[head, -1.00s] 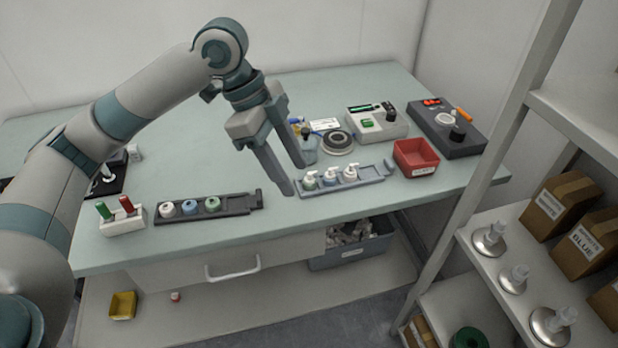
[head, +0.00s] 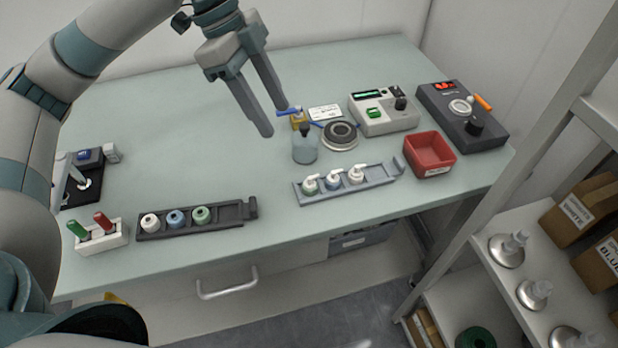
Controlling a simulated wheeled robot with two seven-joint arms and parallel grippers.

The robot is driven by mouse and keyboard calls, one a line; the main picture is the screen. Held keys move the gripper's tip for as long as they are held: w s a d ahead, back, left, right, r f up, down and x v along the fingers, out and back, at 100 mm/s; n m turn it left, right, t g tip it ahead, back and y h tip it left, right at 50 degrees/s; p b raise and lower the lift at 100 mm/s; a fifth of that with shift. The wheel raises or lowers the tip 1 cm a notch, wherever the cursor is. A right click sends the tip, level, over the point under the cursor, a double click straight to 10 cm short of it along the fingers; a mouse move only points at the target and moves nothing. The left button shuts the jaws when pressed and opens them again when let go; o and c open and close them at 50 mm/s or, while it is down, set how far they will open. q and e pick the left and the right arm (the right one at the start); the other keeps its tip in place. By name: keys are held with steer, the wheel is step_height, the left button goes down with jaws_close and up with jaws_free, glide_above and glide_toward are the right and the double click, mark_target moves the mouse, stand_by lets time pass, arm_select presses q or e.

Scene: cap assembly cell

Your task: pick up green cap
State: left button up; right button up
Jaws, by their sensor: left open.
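A green cap (head: 201,215) sits at the right of a row of three in the dark tray (head: 233,214) at the front left of the table. A blue cap (head: 176,219) and a white cap (head: 150,222) sit beside it in the same tray. My left gripper (head: 275,119) is open and empty, its two fingers pointing down. It is in the air above the middle of the table, up and to the right of the green cap and well apart from it. My right gripper is not in view.
A grey tray (head: 384,178) holds several pump tops, one greenish. A bottle (head: 305,148), a red bin (head: 429,155) and two devices (head: 385,114) (head: 462,118) stand behind and right. A white holder (head: 100,238) stands at left. The table's left middle is clear.

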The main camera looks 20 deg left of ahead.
arm_select(q)
glide_toward(310, 187)
steer(key=shift+w+d+f+p, duration=0.15)
steer(key=shift+w+f+p, duration=0.15)
steer(key=shift+f, duration=0.25)
steer(key=shift+w+d+f+p, duration=0.15)
steer(key=shift+w+f+p, duration=0.15)
steer(key=shift+f, duration=0.2)
steer(key=shift+d+f, duration=0.1)
steer(key=shift+f, duration=0.25)
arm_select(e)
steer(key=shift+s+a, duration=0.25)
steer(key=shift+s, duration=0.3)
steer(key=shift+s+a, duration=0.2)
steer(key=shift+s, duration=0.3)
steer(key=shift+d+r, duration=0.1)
